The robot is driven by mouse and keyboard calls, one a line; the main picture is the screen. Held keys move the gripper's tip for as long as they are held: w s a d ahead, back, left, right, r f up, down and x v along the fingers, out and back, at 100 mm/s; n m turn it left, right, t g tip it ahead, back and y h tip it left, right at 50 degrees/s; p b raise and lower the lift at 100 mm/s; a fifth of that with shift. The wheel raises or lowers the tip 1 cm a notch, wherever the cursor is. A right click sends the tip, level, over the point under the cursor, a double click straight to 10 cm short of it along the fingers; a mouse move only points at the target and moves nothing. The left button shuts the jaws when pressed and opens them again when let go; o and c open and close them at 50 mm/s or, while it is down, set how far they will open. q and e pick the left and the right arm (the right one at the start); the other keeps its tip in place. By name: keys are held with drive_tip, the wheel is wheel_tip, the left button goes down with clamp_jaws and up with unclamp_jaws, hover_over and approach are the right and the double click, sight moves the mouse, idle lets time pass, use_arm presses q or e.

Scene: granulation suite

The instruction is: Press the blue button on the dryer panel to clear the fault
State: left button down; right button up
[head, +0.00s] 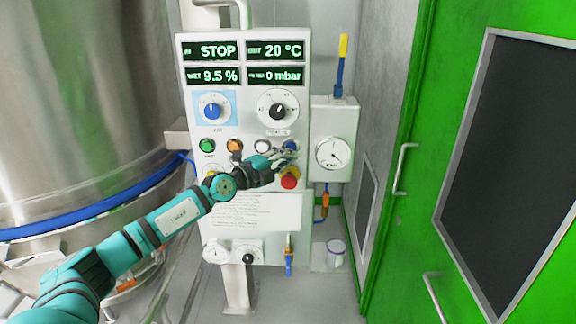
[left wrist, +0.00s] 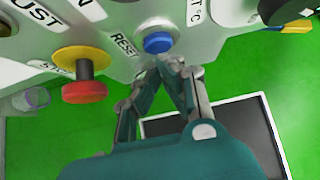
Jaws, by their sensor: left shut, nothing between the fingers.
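The dryer panel (head: 225,120) is a white upright box with knobs, a row of buttons and green displays reading STOP, 20 °C, 9.5 % and 0 mbar. The blue button (left wrist: 158,43) sits beside a RESET label in the left wrist view. In the head view it is the rightmost of the row, partly covered by my fingers (head: 291,144). My left gripper (head: 287,155) is shut and empty, with its fingertips at the blue button. In the left wrist view the fingertips (left wrist: 171,65) are just below the button; I cannot tell whether they touch it.
A red mushroom button (head: 289,181) on a yellow base is just below my fingers. Green (head: 208,146) and orange (head: 235,146) buttons are to the left. A gauge box (head: 334,152) adjoins the panel's right side. A steel vessel (head: 80,90) stands left, green doors (head: 400,210) right.

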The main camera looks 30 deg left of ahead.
sight(291, 147)
use_arm(q)
drive_tip(key=shift+w+a, duration=0.2)
drive_tip(key=shift+w, duration=0.1)
drive_tip(key=shift+w+a+b, duration=0.3)
drive_tip(key=shift+w+b, duration=0.1)
drive_tip(key=shift+b, duration=0.05)
drive_tip(key=shift+w+a+r, duration=0.1)
drive_tip(key=shift+w+r, duration=0.05)
drive_tip(key=shift+r, duration=0.15)
